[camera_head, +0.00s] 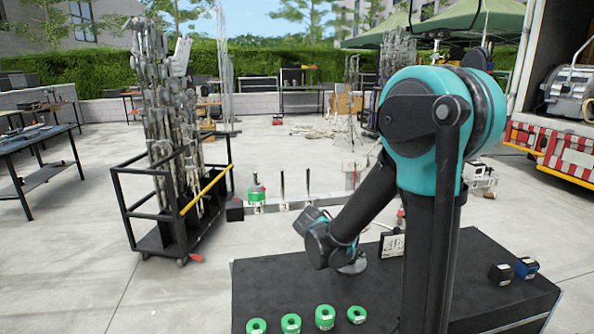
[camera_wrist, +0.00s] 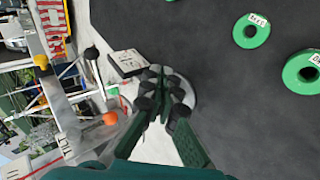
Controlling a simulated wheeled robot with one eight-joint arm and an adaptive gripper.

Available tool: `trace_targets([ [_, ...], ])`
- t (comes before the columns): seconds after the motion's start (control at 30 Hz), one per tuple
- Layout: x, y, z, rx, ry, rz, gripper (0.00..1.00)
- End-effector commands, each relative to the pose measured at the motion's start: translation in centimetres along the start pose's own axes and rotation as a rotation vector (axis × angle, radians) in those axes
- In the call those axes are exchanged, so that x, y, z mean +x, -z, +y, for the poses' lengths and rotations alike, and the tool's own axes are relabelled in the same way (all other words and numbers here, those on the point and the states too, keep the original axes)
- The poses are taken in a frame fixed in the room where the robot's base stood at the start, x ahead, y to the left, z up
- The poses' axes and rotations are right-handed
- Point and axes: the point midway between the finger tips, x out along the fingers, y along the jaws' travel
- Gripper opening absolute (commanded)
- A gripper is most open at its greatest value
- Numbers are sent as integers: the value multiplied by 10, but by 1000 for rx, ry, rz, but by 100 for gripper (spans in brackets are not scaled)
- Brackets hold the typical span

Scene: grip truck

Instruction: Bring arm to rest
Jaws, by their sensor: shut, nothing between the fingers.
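My arm with its teal joint fills the right middle of the head view and bends down over the dark table (camera_head: 450,275). My gripper (camera_wrist: 166,92) shows in the wrist view with its dark fingers together and nothing held. In the head view the fingers are hard to make out around the low end of the arm. A pale grey disc (camera_wrist: 190,92) lies behind the fingertips in the wrist view; I cannot tell whether they touch it.
Several green rings (camera_head: 325,317) lie along the table's near edge. Another green ring (camera_head: 256,196) is around a post on the numbered rail (camera_head: 300,208). A small sign (camera_head: 392,244) stands near the arm. Black and blue blocks (camera_head: 526,267) sit at right. A cart (camera_head: 160,240) stands left.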

Motion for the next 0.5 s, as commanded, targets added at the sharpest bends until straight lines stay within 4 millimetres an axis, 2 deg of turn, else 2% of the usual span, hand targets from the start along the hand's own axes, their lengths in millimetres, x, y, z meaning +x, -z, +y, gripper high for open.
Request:
trace_targets([
  [0.03, 4, -21, 1, 28, 59, -9, 0],
  [0.2, 5, -75, -14, 132, 263, -10, 0],
  [0.4, -6, -127, -42, 288, 482, 15, 0],
  [0.5, -13, -144, -55, 367, 570, 35, 0],
])
